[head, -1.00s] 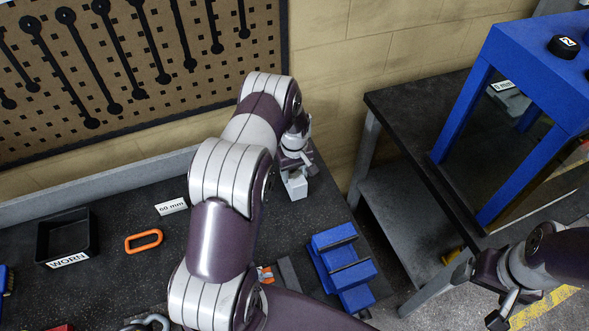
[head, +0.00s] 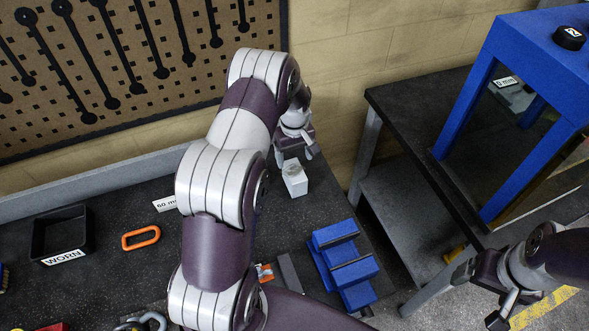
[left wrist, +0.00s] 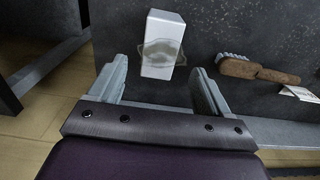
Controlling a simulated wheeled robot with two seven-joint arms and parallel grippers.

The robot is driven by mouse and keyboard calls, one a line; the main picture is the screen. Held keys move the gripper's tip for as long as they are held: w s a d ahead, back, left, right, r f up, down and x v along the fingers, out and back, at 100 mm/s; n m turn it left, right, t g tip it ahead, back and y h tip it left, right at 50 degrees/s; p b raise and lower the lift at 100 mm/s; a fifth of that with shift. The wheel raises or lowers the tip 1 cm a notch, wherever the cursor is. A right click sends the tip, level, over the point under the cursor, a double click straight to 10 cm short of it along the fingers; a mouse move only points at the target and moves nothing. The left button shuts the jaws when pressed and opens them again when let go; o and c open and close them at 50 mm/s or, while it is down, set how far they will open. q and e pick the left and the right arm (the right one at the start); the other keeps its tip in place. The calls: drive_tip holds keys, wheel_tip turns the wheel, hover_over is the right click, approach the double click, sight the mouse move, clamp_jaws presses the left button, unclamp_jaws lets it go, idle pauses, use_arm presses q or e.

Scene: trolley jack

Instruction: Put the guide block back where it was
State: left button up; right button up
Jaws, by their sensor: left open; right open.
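A pale grey-white block (head: 294,178), which I take for the guide block, stands on the dark bench near its back right corner. In the left wrist view the block (left wrist: 164,30) shows a smudged grey patch on one face. My left gripper (head: 296,152) is open just behind and above the block. In the left wrist view the open fingers (left wrist: 159,76) are on either side of the block's near end, apart from it. My right gripper (head: 479,298) is open and empty at the lower right, off the bench.
A blue vise-like fixture (head: 343,264) sits at the bench's right edge. A black WORN tray (head: 62,231), an orange ring (head: 141,238) and a 60 mm label (head: 165,204) lie left. A brush (left wrist: 255,69) lies beside the block. A blue frame (head: 520,45) stands on the right table.

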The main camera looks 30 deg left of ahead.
sight(295, 171)
use_arm(q)
drive_tip(key=s+d+r+m+b, duration=0.1)
drive_tip(key=s+d+r+m, duration=0.5)
drive_tip(key=s+d+r, duration=0.4)
drive_tip(key=s+d+f+m+t+b, duration=0.1)
drive_tip(key=s+d+m+b, duration=0.1)
drive_tip(key=s, duration=0.8)
drive_tip(key=shift+m+b, duration=0.8)
drive_tip(key=shift+m, duration=0.3)
use_arm(e)
wheel_tip(295, 171, down, 6)
drive_tip(key=shift+r, duration=0.25)
use_arm(q)
drive_tip(key=shift+d, duration=0.1)
